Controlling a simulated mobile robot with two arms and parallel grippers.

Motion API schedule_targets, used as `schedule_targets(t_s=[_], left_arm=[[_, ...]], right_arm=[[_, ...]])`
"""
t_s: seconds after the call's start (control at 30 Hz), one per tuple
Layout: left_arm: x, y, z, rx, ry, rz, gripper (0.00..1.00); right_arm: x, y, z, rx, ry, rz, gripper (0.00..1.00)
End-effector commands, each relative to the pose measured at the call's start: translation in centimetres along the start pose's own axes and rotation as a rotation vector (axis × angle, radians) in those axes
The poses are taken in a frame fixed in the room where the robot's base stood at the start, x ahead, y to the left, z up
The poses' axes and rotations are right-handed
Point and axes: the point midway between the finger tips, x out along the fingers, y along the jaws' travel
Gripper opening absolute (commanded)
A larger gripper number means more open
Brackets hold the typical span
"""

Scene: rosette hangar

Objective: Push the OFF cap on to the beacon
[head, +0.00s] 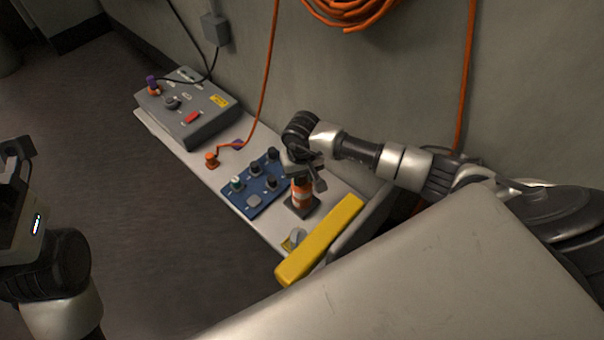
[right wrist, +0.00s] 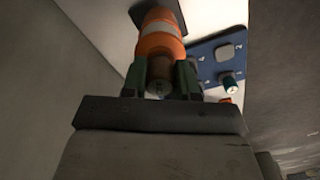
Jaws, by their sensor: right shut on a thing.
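The beacon (head: 302,194), a short post with orange and white bands, stands on a dark square base (head: 304,209) near the right end of the bench. My right gripper (head: 303,176) is directly above it, pointing down. In the right wrist view the gripper (right wrist: 161,83) is shut on a small brownish cylinder, seemingly the cap (right wrist: 160,76), between its green fingers. The banded beacon (right wrist: 160,40) is right beyond the cap; I cannot tell whether they touch. No lettering is readable. My left gripper (head: 18,152) is at the left edge, partly cut off, away from the bench.
Beside the beacon is a blue panel (head: 241,205) with several knobs. A grey box (head: 205,118) with a red switch stands farther back. An orange plug (head: 211,160) and its cable lie between. A yellow bar (head: 320,241) and small knob (head: 294,240) are in front. The wall is close behind.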

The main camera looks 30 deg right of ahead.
Motion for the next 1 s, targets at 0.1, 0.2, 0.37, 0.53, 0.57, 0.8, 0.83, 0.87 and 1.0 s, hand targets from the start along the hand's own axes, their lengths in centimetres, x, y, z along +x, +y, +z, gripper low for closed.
schedule_targets(t_s=[0.1,0.2,0.37,0.53,0.57,0.8,0.83,0.87,1.0], left_arm=[[0.37,-0.02,-0.16,0.0,0.014,-0.001,0.43],[0.37,-0.02,-0.18,0.0,0.014,-0.001,0.43],[0.24,-0.01,-0.17,0.0,0.012,-0.002,0.43],[0.04,0.02,-0.15,0.0,0.01,0.0,0.43],[0.0,0.02,-0.13,0.0,0.009,0.001,0.43],[0.12,0.05,-0.12,0.001,0.01,0.005,0.43],[0.13,0.05,-0.12,0.001,0.01,0.006,0.43],[0.13,0.05,-0.12,0.001,0.01,0.006,0.43],[0.16,0.05,-0.13,0.001,0.011,0.007,0.43]], right_arm=[[-0.01,0.01,-0.01,0.001,0.0,0.0,0.0],[-0.01,0.02,0.0,0.001,0.0,0.0,0.0],[0.04,0.02,0.0,0.001,0.0,0.0,0.0],[0.19,0.03,0.01,0.001,-0.001,0.0,0.0],[0.22,0.03,0.01,0.001,-0.001,0.0,0.0],[0.18,0.02,0.02,0.001,-0.001,0.0,0.37],[0.18,0.02,0.02,0.001,-0.001,0.0,0.41],[0.18,0.02,0.02,0.001,-0.001,0.0,0.46],[0.18,0.01,0.02,0.001,-0.001,0.0,0.59]])
